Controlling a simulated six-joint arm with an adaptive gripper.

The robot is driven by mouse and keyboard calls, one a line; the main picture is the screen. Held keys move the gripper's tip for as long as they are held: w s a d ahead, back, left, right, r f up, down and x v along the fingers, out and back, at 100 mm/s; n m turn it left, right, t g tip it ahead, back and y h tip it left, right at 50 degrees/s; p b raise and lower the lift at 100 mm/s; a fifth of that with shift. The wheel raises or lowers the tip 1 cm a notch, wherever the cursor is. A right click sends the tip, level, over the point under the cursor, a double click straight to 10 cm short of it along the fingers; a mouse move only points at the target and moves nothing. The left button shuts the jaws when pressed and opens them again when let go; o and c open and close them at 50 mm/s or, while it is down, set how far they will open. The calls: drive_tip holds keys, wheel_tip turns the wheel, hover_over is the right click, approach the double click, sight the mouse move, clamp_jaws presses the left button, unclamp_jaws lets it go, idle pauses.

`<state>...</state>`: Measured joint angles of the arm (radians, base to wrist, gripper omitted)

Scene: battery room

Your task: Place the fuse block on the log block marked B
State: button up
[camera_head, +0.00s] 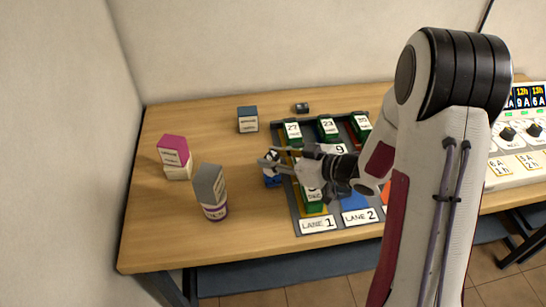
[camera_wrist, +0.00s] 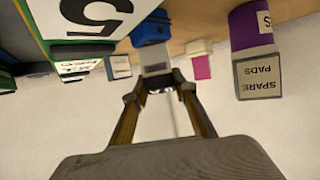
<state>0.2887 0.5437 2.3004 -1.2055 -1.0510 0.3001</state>
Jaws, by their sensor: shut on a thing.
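My gripper (camera_head: 270,163) is at the left edge of the lane tray, shut on a small blue block with a grey-white top (camera_head: 272,181). This seems to be the fuse block, but no marking on it is readable. In the wrist view the blue block (camera_wrist: 152,28) shows beyond the tips of my gripper (camera_wrist: 160,84). I cannot tell whether the block touches the table. No letter B is readable on any block. A dark blue-grey block with a white label (camera_head: 247,121) stands at the back; its text is too small to read.
The grey lane tray (camera_head: 294,222) holds several green numbered blocks and is partly hidden by my arm. A pink-and-white block (camera_head: 174,157) and a grey-topped SPARE PADS container (camera_head: 210,187) stand left. A small dark item (camera_head: 301,107) lies behind the tray. The wooden table (camera_head: 215,145) is clear between them.

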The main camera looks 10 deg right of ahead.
drive_tip(key=shift+f, duration=0.15)
drive_tip(key=o, duration=1.1)
drive_tip(key=shift+o, duration=0.2)
drive_tip(key=shift+d+r, duration=0.1)
drive_tip(key=shift+r, duration=0.15)
drive_tip(key=shift+v, duration=5.9)
drive_tip(key=shift+s+f, duration=0.1)
drive_tip(key=shift+s, duration=0.05)
